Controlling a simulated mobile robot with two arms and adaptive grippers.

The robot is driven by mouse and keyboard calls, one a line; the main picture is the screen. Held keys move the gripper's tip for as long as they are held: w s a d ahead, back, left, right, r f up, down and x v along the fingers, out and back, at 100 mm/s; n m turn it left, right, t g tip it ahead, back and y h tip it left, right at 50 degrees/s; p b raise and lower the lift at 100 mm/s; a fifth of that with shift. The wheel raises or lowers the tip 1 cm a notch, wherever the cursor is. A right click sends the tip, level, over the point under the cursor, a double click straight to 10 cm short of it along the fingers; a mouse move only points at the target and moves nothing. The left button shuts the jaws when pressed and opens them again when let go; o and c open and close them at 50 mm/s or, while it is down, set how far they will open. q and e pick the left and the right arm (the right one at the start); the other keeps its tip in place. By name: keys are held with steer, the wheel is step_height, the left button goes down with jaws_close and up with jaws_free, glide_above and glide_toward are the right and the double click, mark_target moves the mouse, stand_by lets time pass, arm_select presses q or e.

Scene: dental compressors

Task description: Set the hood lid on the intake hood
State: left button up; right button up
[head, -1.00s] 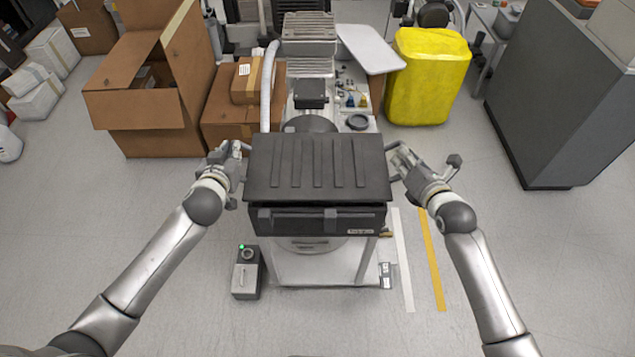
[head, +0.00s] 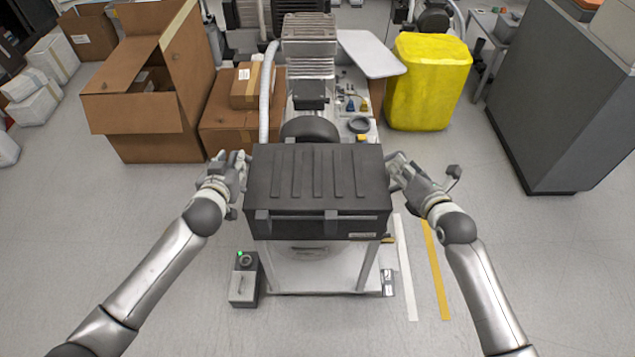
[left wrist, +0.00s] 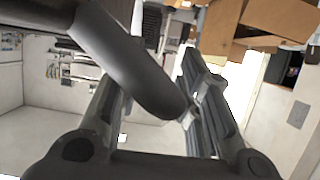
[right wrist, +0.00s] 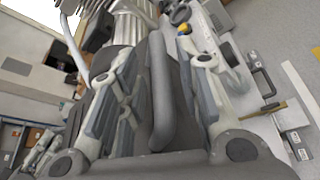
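The hood lid (head: 318,172) is a dark ribbed panel in the head view. It lies level on top of the black intake hood (head: 300,226), with no clear gap along the front edge. My left gripper (head: 240,170) is at the lid's left side. In the left wrist view its fingers (left wrist: 160,115) stand apart around a dark rounded handle bar (left wrist: 125,60). My right gripper (head: 394,170) is at the lid's right side. In the right wrist view its fingers (right wrist: 160,100) stand apart on both sides of a similar bar (right wrist: 160,85). The lid's rear seating is hidden.
The compressor (head: 310,60) stands behind the hood on a white stand (head: 320,275). A small grey box with a green light (head: 244,278) is on the floor at left. Cardboard boxes (head: 140,125), a yellow bin (head: 427,85) and a grey cabinet (head: 565,100) flank the area.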

stand_by(0.3)
arm_select(q)
steer(key=v, duration=1.2)
arm_select(e)
steer(key=v, duration=1.2)
arm_select(q)
steer(key=shift+a, duration=0.1)
